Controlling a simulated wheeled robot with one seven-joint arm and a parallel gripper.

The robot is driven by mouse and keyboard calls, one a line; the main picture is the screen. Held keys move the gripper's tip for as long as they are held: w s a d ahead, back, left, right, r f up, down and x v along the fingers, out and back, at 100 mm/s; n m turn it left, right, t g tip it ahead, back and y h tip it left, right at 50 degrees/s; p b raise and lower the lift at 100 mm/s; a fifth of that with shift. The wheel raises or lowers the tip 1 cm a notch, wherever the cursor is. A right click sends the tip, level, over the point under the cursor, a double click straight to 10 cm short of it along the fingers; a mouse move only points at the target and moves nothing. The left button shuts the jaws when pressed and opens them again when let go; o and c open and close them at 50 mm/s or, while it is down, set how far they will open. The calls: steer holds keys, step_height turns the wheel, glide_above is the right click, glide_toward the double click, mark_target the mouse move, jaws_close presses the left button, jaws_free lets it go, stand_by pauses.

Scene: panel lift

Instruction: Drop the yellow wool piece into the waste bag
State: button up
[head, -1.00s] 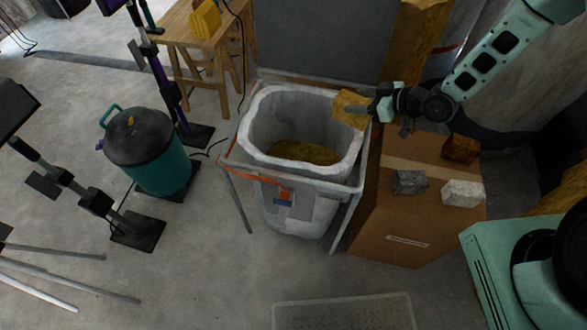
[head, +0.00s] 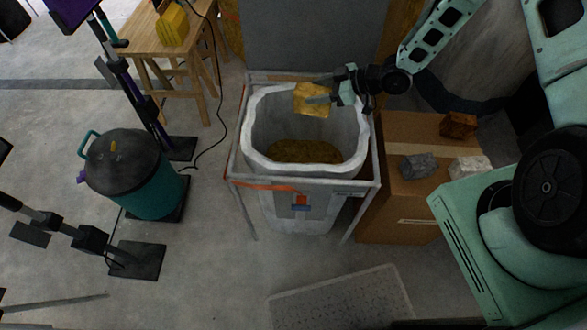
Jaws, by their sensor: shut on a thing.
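The yellow wool piece (head: 312,100) is a flat, golden-yellow square. My gripper (head: 322,100) is shut on it at its right side. In the head view the piece appears over the back part of the waste bag's opening; its exact height above the rim is hard to tell. The waste bag (head: 262,150) is a whitish open sack hung in a metal frame, with brownish-yellow material at its bottom.
A cardboard box (head: 390,215) stands right of the bag, bearing a brown block (head: 458,125), a dark grey block (head: 418,166) and a pale block (head: 469,168). A teal canister (head: 140,180) stands at left. A wooden table (head: 150,32) holds a yellow block (head: 172,27).

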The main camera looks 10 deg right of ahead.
steer(key=shift+f+b, duration=1.7)
steer(key=shift+f, duration=1.05)
steer(key=o, duration=1)
steer(key=b+v, duration=0.1)
steer(key=v, duration=1.6)
steer(key=shift+s+d, duration=0.1)
steer(key=shift+d, duration=0.1)
